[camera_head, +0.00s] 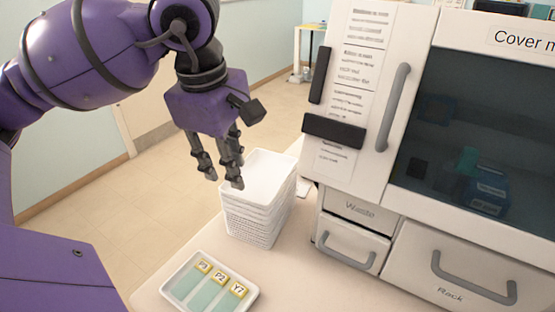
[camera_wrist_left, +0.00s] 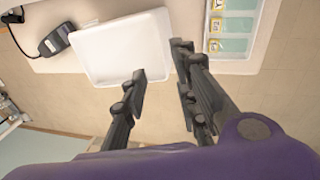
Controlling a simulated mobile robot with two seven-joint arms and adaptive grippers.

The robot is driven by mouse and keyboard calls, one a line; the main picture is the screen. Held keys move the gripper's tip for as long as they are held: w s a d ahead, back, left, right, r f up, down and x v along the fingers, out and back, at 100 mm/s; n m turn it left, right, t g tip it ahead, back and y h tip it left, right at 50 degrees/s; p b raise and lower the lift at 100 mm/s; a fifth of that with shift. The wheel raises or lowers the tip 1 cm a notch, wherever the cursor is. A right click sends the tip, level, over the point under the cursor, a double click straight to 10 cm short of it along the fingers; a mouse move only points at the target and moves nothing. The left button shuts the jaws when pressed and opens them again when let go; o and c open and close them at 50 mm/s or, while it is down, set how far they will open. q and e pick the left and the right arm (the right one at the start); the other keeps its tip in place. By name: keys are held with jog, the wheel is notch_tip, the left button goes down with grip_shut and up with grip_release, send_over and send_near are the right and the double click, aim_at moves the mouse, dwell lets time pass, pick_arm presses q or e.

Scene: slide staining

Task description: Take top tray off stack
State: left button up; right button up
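A stack of white trays (camera_head: 252,226) stands on the bench left of the large machine. The top tray (camera_head: 272,172) is empty, and it also shows in the left wrist view (camera_wrist_left: 115,45). My left gripper (camera_head: 221,174) hangs just left of and above the stack, fingers pointing down. In the left wrist view its fingers (camera_wrist_left: 161,66) are spread apart with nothing between them, near the tray's edge. I cannot tell whether any finger touches the tray. My right gripper is in neither view.
A white tray with slides labelled P3, P2 and Y7 (camera_head: 208,289) lies in front of the stack. The machine with waste (camera_head: 352,212) and rack (camera_head: 463,270) drawers stands close on the right. A dark device (camera_wrist_left: 57,40) lies beside the stack. The bench's left edge is near.

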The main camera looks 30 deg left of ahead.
aim_at(240, 196)
pick_arm(q)
jog(key=f, duration=0.6)
jog(key=shift+w+d+f+p, duration=0.2)
jog(key=shift+w+d+p, duration=0.1)
jog(key=shift+w+p, duration=0.1)
jog(key=shift+w+f, duration=0.1)
jog(key=shift+f, duration=0.35)
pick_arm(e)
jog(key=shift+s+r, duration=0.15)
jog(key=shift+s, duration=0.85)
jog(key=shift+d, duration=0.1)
pick_arm(q)
grip_shut()
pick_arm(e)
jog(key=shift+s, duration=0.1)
